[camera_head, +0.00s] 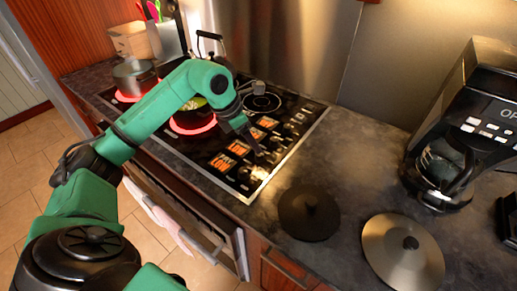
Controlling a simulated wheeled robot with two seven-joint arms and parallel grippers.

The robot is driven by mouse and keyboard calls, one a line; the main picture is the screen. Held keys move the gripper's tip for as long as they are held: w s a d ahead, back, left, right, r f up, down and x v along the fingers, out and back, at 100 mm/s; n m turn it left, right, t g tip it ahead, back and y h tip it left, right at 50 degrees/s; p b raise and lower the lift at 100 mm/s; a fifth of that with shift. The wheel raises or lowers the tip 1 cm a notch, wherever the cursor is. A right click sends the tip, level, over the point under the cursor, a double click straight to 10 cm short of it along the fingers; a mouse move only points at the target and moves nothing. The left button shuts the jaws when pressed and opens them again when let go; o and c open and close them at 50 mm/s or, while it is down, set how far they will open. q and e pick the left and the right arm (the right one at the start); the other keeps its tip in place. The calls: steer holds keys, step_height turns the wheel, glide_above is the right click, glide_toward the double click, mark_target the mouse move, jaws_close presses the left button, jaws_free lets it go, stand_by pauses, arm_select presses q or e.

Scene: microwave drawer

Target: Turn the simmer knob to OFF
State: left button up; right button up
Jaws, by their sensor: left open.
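The cooktop (192,148) is a black glass surface set in the counter. Its control strip, near the right edge, carries several small dark knobs (244,173) and lit orange displays (222,163). I cannot read which knob is the simmer knob or where it points. My left gripper (257,151) is open and empty, pointing down over the control strip among the knobs and displays. I cannot tell whether its fingertips touch a knob. The gripper and wrist hide part of the strip and the burners behind it. My right gripper is not in view.
Burners glow red under a steel pot (133,78) and a pan holding green food (194,113). A kettle (211,47) stands at the back. A black lid (309,212) and steel lid (402,252) lie on the counter, with a coffee maker (460,125) at right.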

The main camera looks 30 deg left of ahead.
mark_target(260, 156)
arm_select(q)
steer(key=p+x, duration=0.1)
steer(key=x, duration=0.4)
steer(key=shift+w+d+f, duration=0.1)
steer(key=shift+f, duration=0.1)
steer(key=shift+w+f, duration=0.15)
steer(key=shift+f, duration=0.35)
jaws_close()
